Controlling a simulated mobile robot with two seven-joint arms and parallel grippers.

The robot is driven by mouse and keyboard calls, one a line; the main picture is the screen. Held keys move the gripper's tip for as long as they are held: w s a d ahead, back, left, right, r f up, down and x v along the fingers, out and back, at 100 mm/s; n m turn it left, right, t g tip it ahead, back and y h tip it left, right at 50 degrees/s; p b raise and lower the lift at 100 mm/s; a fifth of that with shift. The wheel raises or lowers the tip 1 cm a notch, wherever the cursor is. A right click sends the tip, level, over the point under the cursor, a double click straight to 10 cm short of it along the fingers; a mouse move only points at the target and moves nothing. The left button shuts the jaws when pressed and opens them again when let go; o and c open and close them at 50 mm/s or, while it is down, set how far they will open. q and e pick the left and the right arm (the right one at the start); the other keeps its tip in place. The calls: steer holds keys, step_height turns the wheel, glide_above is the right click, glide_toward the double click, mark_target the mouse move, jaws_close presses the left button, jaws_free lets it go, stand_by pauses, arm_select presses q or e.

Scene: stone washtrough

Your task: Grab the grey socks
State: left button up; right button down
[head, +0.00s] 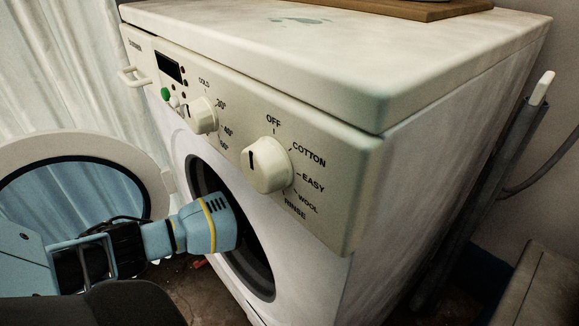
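The grey socks are not visible. A white washing machine (330,215) fills the middle of the view. Its round door (85,143) stands open to the left. My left arm comes in from the left, and the blue end of it with a yellow band, at my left gripper (222,222), is at the dark drum opening (262,275). The fingers are hidden, so I cannot see whether they are open or hold anything. The inside of the drum is mostly hidden by the arm and the dark. My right gripper is not in view.
The front panel has a large dial (267,164), a smaller dial (203,115) and a green button (165,94). A brown board (415,10) lies on top at the back. A pale curtain (60,60) hangs at left. Dark pipes (490,180) stand close on the right.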

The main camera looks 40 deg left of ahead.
arm_select(q)
steer(key=shift+w+f, duration=0.15)
steer(key=shift+f, duration=0.15)
steer(key=c, duration=1)
step_height(320, 180, up, 10)
steer(key=p, duration=0.5)
steer(key=shift+c, duration=0.2)
